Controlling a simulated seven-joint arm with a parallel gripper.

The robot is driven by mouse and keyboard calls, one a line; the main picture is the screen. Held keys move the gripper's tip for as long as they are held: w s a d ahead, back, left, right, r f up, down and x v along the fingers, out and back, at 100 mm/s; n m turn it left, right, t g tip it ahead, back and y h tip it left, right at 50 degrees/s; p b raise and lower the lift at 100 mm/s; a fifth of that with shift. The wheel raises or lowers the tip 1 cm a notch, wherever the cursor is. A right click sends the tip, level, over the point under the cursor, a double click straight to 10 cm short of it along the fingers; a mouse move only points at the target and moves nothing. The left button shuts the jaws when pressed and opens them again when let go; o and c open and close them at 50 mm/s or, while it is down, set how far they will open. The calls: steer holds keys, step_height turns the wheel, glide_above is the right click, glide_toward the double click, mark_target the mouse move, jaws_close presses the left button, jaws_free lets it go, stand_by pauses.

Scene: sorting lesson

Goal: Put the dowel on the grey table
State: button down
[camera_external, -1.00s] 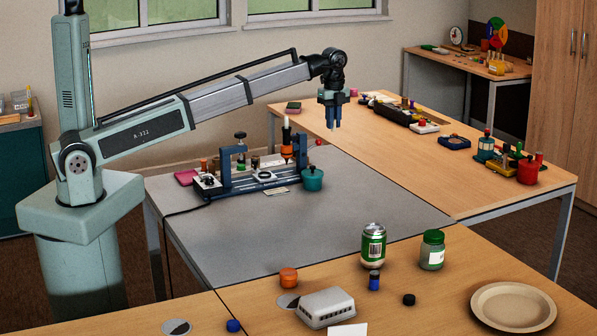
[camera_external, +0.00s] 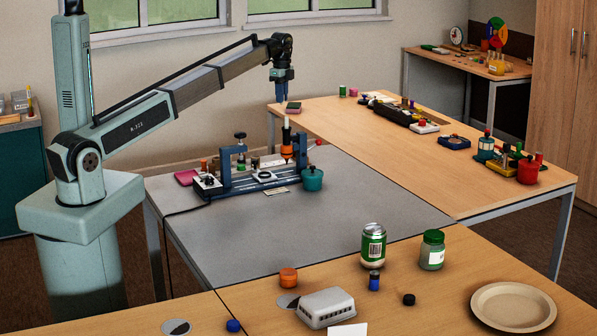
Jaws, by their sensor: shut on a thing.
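The thing is clear of any surface. The grey table's front and right part is bare.
A blue fixture (camera_external: 265,178) with several small parts stands at the back of the grey table, with a teal pot (camera_external: 312,179) beside it. A wooden table (camera_external: 440,185) with several objects adjoins at right.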

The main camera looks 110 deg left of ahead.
steer(key=shift+s+a+f, duration=0.15)
steer(key=shift+s+f, duration=0.15)
steer(key=shift+f, duration=3.2)
steer(key=shift+s+a+f, duration=0.2)
steer(key=shift+s+f, duration=0.05)
steer(key=shift+f, duration=3.25)
steer(key=shift+s+a+f, duration=0.15)
steer(key=shift+s+f, duration=0.15)
steer(key=shift+f, duration=3.2)
steer(key=shift+f, duration=0.15)
steer(key=c, duration=1.1)
jaws_free()
step_height(320, 180, up, 12)
